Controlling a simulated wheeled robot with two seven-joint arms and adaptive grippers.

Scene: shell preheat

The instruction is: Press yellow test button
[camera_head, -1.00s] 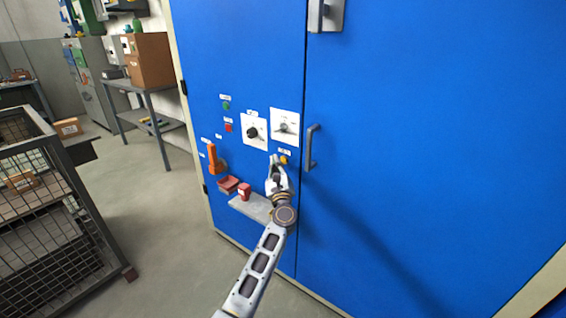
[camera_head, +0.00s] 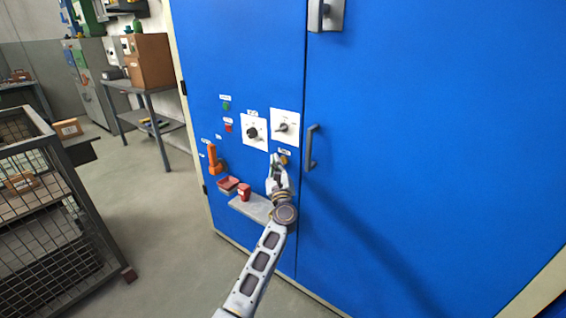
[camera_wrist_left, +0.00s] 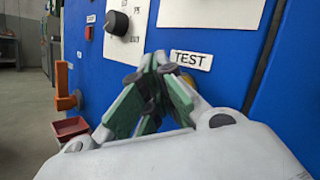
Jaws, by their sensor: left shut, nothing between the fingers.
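The yellow test button (camera_head: 283,160) is on the blue cabinet front, just under a small white label. In the left wrist view the label reads TEST (camera_wrist_left: 191,59), and a sliver of the yellow button (camera_wrist_left: 187,79) shows behind my fingers. My left gripper (camera_head: 276,157) is shut and empty, with its fingertips up against or just in front of the panel beside the button. My right gripper is not in view.
Above the button are a black knob (camera_head: 252,133) and a dial plate (camera_head: 285,127). An orange handle (camera_head: 213,160) is at left. A grey shelf (camera_head: 251,208) with a red padlock-like item (camera_head: 244,192) sits below. A door handle (camera_head: 311,147) is to the right.

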